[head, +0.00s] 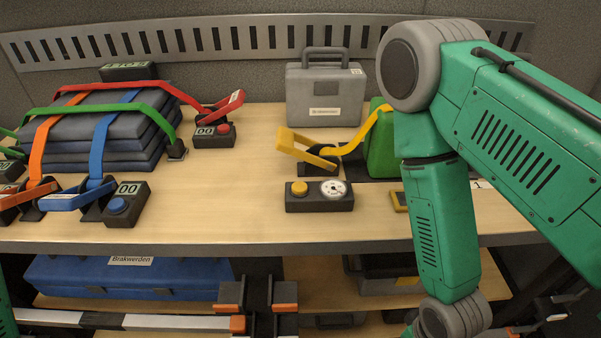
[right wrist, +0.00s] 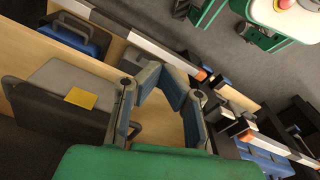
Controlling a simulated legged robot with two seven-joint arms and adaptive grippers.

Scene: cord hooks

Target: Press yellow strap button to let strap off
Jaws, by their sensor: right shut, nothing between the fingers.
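The yellow button (head: 299,188) sits on the left of a dark box (head: 318,204) with a round white gauge (head: 333,188), near the front of the wooden bench. Behind it, the yellow strap (head: 362,134) runs from a raised yellow buckle lever (head: 300,146) up over a green object (head: 381,150), partly hidden by my right arm. My right gripper (right wrist: 160,78) shows in the right wrist view, shut and empty, low by the shelving and apart from the button. In the head view it is out of frame. My left gripper is in neither view.
Red, green, orange and blue straps cross a dark padded stack (head: 88,128) at left, with a blue button box (head: 122,208) and red button box (head: 214,134). A grey case (head: 325,92) stands behind. Bare bench (head: 225,205) lies left of the yellow button.

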